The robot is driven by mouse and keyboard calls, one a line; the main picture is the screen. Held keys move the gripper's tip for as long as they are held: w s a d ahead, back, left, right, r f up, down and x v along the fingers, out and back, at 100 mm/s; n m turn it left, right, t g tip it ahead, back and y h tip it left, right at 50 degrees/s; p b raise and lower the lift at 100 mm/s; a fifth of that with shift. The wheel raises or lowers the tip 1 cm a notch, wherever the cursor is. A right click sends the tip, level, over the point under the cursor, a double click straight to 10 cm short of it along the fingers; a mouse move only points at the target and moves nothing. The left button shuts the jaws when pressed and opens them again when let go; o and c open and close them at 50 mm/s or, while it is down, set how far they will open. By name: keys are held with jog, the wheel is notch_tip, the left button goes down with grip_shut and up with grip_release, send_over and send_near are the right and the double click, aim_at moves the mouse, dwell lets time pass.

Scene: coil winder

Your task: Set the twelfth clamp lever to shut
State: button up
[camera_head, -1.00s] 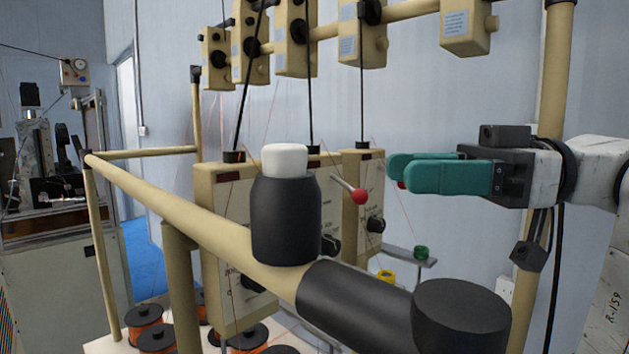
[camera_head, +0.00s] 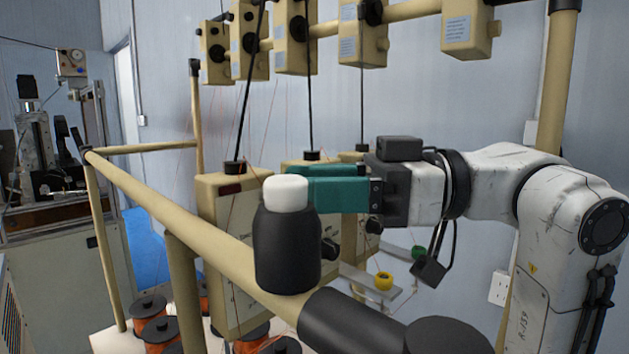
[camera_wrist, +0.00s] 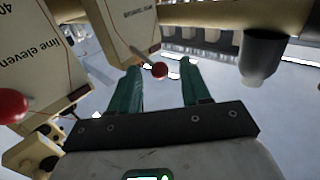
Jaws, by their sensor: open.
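My gripper (camera_head: 305,182) has teal fingers and is open, reaching left in front of the cream line boxes in the head view. In the wrist view a clamp lever with a red ball knob (camera_wrist: 160,70) lies between the open fingertips, apparently not clamped. Its rod runs to a cream box (camera_wrist: 125,30) whose upside-down label I cannot read fully. A second red knob (camera_wrist: 12,106) is at the left edge, by a box marked "line eleven" (camera_wrist: 40,50). In the head view the fingers and arm hide the levers.
A black post with a white cap (camera_head: 287,240) on the cream rail (camera_head: 200,225) stands in front of the fingertips in the head view. Cream tension boxes (camera_head: 365,35) hang above, with thin wires running down. Copper spools (camera_head: 150,310) sit below.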

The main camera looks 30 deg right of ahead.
jog(key=shift+c, duration=0.2)
grip_shut()
jog(key=shift+f, duration=0.1)
jog(key=f+n+y+b, duration=0.2)
jog(key=n+b, duration=0.1)
jog(key=b, duration=0.4)
jog(key=f+n+g+y+b, duration=0.1)
jog(key=n+y+b, duration=0.1)
jog(key=b, duration=0.6)
jog(key=f+n+y+b, duration=0.2)
jog(key=n+b, duration=0.3)
jog(key=b, duration=0.3)
jog(key=shift+w+a+f+g+y, duration=0.1)
jog(key=shift+w+f+g+y, duration=0.1)
jog(key=shift+f+g+y, duration=0.3)
jog(key=shift+r+n+b, duration=0.25)
jog(key=shift+n+b, duration=0.15)
jog(key=shift+b, duration=0.05)
